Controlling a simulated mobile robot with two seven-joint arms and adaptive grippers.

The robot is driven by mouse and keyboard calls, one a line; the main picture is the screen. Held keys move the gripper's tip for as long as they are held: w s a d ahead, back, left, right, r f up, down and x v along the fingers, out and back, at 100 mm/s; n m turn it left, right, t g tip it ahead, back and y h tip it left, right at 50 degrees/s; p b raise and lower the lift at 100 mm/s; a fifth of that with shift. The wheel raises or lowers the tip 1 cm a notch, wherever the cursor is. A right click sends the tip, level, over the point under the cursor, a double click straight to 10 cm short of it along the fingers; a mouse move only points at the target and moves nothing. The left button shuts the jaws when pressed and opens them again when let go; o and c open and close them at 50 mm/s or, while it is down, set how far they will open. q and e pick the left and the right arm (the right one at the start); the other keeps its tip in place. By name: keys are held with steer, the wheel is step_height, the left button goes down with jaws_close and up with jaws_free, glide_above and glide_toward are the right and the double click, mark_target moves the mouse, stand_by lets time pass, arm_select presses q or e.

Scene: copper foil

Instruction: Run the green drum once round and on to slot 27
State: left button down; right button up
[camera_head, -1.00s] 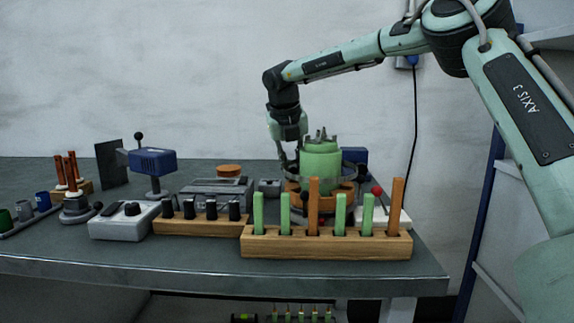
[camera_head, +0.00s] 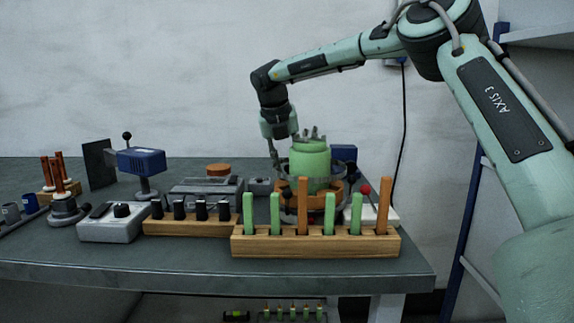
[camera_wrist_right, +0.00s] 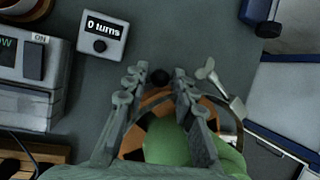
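The green drum (camera_head: 309,165) stands upright at the back right of the bench, on an orange base (camera_head: 328,187) with dark marks. It also shows at the bottom of the right wrist view (camera_wrist_right: 180,148). My right gripper (camera_head: 273,158) points down at the drum's left side. In the wrist view its fingers (camera_wrist_right: 163,76) are apart, with a black round knob (camera_wrist_right: 159,78) between them in the picture; I see no clear contact. A small box (camera_wrist_right: 103,33) reads "0 turns". I cannot make out slot numbers or slot 27. My left gripper is not in view.
A wooden rack (camera_head: 315,243) of upright green and orange strips stands in front of the drum. A wooden block (camera_head: 190,225) with black pegs lies left of it. A grey lever (camera_wrist_right: 222,90) sits beside the drum. Clear bench lies along the front edge.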

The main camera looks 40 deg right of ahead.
steer(key=shift+o, duration=0.8)
steer(key=v, duration=1.2)
